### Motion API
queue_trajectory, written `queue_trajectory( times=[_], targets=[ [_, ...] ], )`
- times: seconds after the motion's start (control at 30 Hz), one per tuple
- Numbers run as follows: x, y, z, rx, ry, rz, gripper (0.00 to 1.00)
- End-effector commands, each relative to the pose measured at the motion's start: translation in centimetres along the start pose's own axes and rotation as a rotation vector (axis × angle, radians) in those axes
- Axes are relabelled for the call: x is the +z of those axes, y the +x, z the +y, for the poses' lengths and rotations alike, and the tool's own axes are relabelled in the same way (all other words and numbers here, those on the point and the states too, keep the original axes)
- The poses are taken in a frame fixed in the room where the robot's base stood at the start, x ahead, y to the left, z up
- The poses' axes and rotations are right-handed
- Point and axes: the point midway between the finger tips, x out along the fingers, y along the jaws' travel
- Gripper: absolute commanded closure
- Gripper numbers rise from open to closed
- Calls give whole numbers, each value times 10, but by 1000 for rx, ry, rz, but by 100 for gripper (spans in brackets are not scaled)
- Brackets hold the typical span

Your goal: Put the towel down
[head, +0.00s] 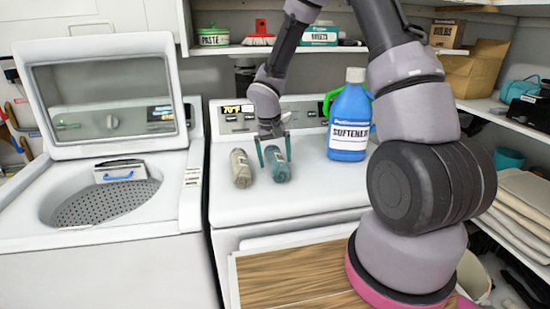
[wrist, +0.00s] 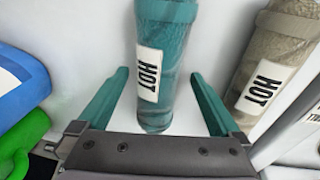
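A teal rolled towel (head: 279,168) with a "HOT" label lies on top of the white dryer (head: 310,200); it also shows in the wrist view (wrist: 163,60). A beige rolled towel (head: 241,170) with the same label lies just to its left in the head view, and on the right in the wrist view (wrist: 268,60). My gripper (head: 273,150) is at the teal roll, with its two teal fingers (wrist: 160,78) spread on either side. Gaps show between both fingers and the roll in the wrist view, so my gripper is open and holds nothing.
A blue softener bottle (head: 349,125) stands right of the rolls. The open washer (head: 105,195) is on the left. A shelf (head: 270,49) runs above the dryer. Folded cloths (head: 525,195) lie on the right shelving. The dryer's front top is clear.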

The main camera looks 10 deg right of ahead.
Motion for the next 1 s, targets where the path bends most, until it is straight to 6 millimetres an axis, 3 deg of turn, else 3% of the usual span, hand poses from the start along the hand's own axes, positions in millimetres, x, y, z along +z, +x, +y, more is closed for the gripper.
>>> queue_trajectory(
  times=[0.2,0.33,0.7,1.0],
  targets=[
    [0,-2,0,0,1,0,0],
    [-1,-14,1,0,2,3,0],
    [-1,-90,1,0,2,5,0],
    [0,-125,2,0,5,5,0]
  ],
)
